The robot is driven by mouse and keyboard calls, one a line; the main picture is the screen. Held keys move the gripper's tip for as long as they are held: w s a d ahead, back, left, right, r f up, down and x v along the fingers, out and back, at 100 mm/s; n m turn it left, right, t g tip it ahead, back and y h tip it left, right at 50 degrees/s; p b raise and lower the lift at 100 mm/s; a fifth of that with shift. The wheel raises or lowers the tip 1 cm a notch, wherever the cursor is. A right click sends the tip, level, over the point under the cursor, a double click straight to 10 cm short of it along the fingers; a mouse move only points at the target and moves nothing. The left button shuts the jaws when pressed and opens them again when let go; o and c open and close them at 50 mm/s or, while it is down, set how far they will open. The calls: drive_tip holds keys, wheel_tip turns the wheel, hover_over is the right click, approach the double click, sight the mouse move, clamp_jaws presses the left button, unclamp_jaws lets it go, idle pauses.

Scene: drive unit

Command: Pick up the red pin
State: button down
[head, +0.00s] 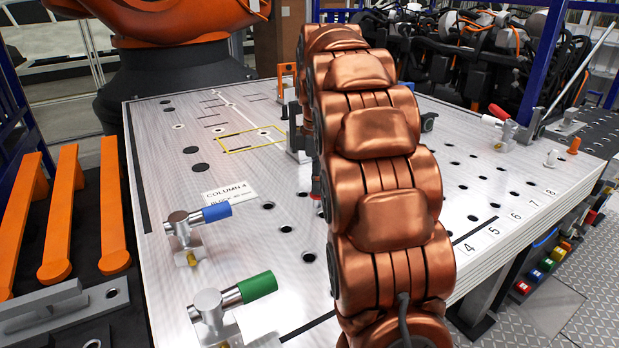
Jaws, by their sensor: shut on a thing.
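Only a dark sliver of my gripper (317,180) shows, at the left edge of my copper arm in the head view. A small red piece (316,196), apparently part of the red pin, shows at its lower end, just above the metal table (260,250). My gripper is shut on it. My arm hides the fingertips and most of the pin, so I cannot tell whether the pin touches the table or sits in a hole.
Clamps with blue (217,212), green (257,287) and red (498,112) handles stand on the table. An upright metal fixture (296,130) stands left of my arm. An orange peg (573,146) and a white peg (551,158) are at the right. An orange robot (165,20) stands behind.

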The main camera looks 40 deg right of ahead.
drive_tip(key=s, duration=0.2)
drive_tip(key=s+b, duration=0.1)
drive_tip(key=s, duration=0.2)
drive_tip(key=s+a, duration=0.1)
drive_tip(key=s, duration=0.1)
drive_tip(key=shift+s+r, duration=0.25)
drive_tip(key=shift+r, duration=0.05)
drive_tip(key=shift+s+a+r, duration=0.1)
drive_tip(key=shift+s+r, duration=0.1)
drive_tip(key=shift+s, duration=0.05)
drive_tip(key=shift+r, duration=0.55)
